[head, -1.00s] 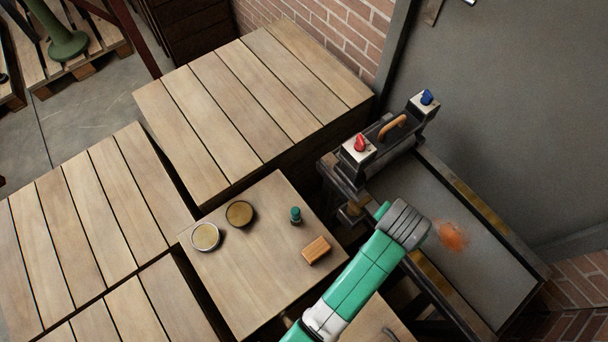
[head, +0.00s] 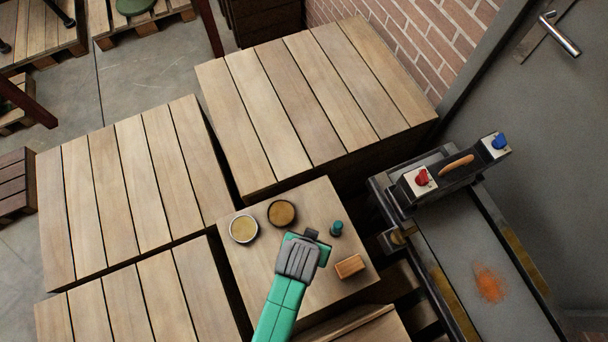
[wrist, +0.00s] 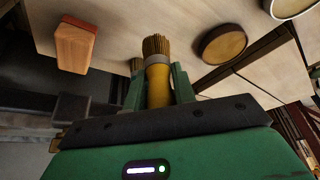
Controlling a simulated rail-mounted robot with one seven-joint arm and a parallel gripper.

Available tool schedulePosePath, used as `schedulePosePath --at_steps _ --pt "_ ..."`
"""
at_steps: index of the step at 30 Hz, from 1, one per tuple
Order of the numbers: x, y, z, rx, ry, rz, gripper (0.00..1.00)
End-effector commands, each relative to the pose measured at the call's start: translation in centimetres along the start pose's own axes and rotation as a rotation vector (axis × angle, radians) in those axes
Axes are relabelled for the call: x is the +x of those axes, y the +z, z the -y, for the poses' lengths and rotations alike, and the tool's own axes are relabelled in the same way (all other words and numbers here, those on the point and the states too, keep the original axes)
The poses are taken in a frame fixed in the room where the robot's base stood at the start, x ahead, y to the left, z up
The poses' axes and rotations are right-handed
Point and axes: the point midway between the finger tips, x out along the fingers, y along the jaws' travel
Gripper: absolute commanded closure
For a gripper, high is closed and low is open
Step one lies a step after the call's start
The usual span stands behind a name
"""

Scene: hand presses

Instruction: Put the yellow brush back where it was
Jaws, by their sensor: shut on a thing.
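The yellow brush (wrist: 157,80) has a yellow handle, a pale metal band and brown bristles. My gripper (wrist: 158,92) is shut on its handle, one green finger on each side. The bristles point away from the palm. In the head view my gripper (head: 305,250) is over the small wooden table (head: 250,275), between the round tins and the orange-brown block; the brush is hidden there behind the hand. I cannot tell its height above the table.
Slatted wooden tops (head: 310,95) adjoin.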

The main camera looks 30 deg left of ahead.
Motion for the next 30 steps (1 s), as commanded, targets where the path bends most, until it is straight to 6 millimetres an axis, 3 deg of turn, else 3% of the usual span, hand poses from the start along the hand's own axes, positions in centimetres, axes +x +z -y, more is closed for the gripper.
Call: schedulePosePath --at_steps 5,12,18,26,28,30 --pt "1.2 -1.8 0.3 -0.002 0.0 -0.006 0.97" --pt "5.0 -8.4 1.4 -0.001 0.0 -0.004 0.97" --pt "6.9 -12.5 2.1 -0.001 -0.001 -0.003 0.97" --pt "7.3 -13.6 2.3 0.0 -0.001 -0.001 0.97" --pt "7.8 -14.3 2.4 0.0 -0.001 -0.002 0.97" --pt "9.4 -13.3 2.4 0.0 0.0 0.001 0.97"
